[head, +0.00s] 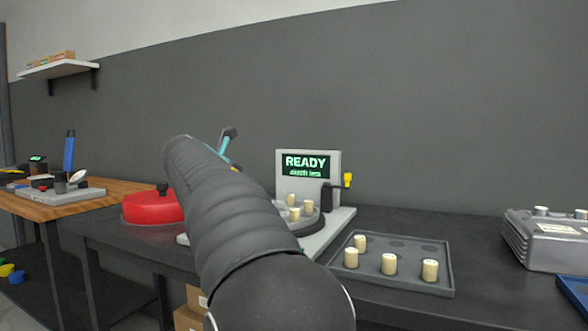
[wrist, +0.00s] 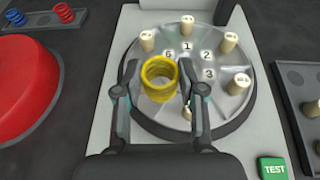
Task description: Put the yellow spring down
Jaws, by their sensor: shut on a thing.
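The yellow spring (wrist: 160,79) is a coiled ring seen from above in the wrist view. My gripper (wrist: 158,82) is shut on it, one finger on each side. The spring is over the left part of a round metal turntable (wrist: 205,99) with numbered places. I cannot tell if it touches the plate or hangs above it.
Several cream rollers (wrist: 228,42) stand around the turntable. A READY display (head: 306,164) stands behind it. A red round lid (head: 150,207) is at left, a grey tray (head: 432,283) with rollers at right. Blue and red springs (wrist: 64,12) lie at upper left. A green TEST button (wrist: 272,168) is near.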

